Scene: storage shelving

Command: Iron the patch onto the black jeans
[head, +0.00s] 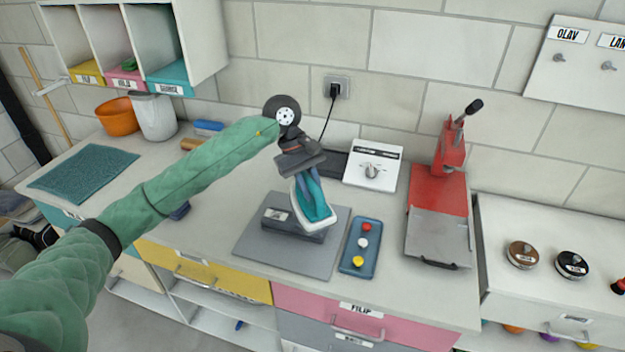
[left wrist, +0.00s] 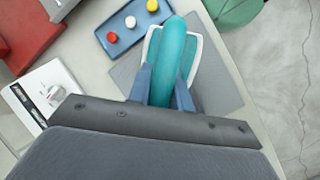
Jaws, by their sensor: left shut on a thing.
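My left gripper (head: 308,178) is shut on the handle of a teal iron (head: 316,205) with a white rim. The iron is tilted, over a dark grey labelled block (head: 280,220) on a grey mat (head: 258,245); I cannot tell whether it touches the block. In the left wrist view, the fingers (left wrist: 162,88) sit on both sides of the teal handle (left wrist: 177,55). A dark cloth-like heap (head: 35,235) lies at the far left edge; I cannot tell if it is the black jeans. I cannot make out a patch. My right gripper is out of view.
A blue tray (head: 350,265) with red, white and yellow round pieces lies right of the mat. A white dial box (head: 373,168) and a red press (head: 437,190) stand further right. A teal mat (head: 85,175) lies left. My left arm crosses the counter.

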